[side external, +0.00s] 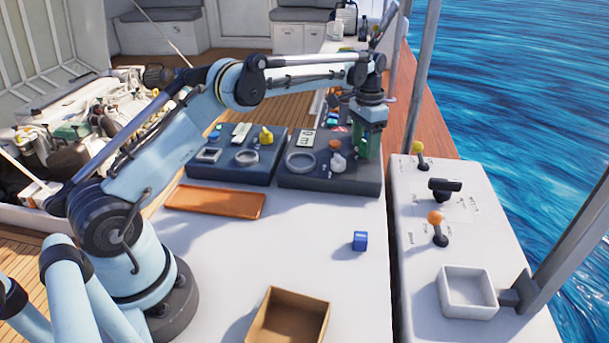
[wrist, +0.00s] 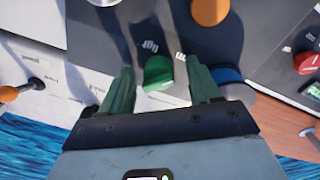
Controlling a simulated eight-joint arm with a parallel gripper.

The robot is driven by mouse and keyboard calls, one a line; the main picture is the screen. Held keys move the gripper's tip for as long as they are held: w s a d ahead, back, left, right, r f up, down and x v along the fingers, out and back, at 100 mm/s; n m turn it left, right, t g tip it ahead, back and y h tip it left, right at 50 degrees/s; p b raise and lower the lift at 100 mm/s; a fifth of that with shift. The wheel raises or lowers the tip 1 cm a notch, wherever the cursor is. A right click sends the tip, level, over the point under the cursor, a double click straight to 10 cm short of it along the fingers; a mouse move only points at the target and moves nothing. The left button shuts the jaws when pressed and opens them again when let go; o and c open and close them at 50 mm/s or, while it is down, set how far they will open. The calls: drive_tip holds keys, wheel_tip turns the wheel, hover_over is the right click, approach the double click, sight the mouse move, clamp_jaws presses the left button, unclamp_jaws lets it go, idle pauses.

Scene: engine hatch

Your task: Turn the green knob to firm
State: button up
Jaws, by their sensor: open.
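The lettering is too small and tilted to read, so I cannot tell which setting the knob points at. My gripper (wrist: 162,67) is open, with one green finger on each side of the knob and a gap visible on both sides. In the side external view my gripper (side external: 367,153) points down over the right part of the dark panel (side external: 320,181). The green knob cannot be made out there behind the fingers.
An orange knob (wrist: 210,10) and a blue knob (wrist: 228,75) sit close to the green one; the blue is beside the right finger. A red knob (wrist: 307,62) is farther right. A blue cube (side external: 360,240), an orange tray (side external: 215,202) and a cardboard box (side external: 288,318) stand nearer.

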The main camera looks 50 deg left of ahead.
sight(364, 141)
drive_tip(key=shift+a+r, duration=0.15)
drive_tip(key=shift+r, duration=3.6)
